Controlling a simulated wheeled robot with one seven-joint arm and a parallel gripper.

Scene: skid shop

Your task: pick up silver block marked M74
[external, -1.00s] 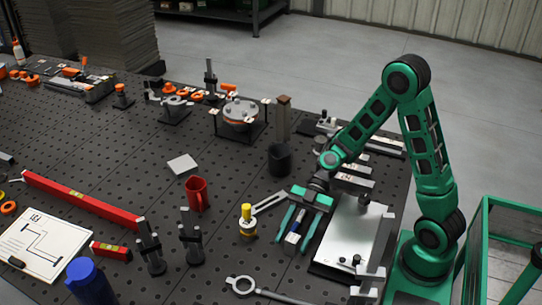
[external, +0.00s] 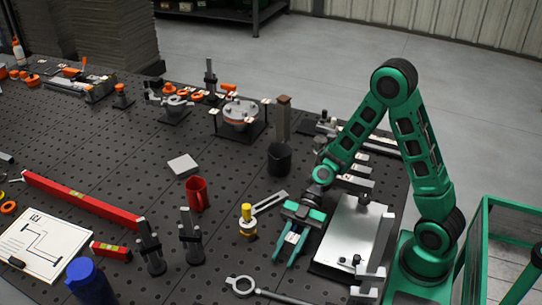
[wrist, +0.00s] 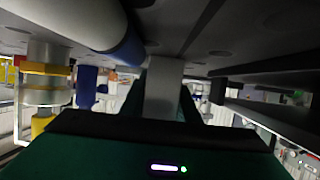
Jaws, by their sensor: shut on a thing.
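My gripper (external: 284,260) points down at the bench, left of the large silver plate. Its teal fingers are shut on a small silver block (external: 292,238), which shows only in part between them. In the wrist view a plain grey block face (wrist: 163,92) stands in the middle between the dark green fingers. I cannot read a marking on it. I cannot tell whether the block touches the bench.
The large silver plate (external: 351,234) with clamps stands close on the right. A yellow-topped post (external: 247,218) and a slotted bar (external: 270,202) are close on the left. A dark cup (external: 279,160) and red mug (external: 197,194) stand farther back.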

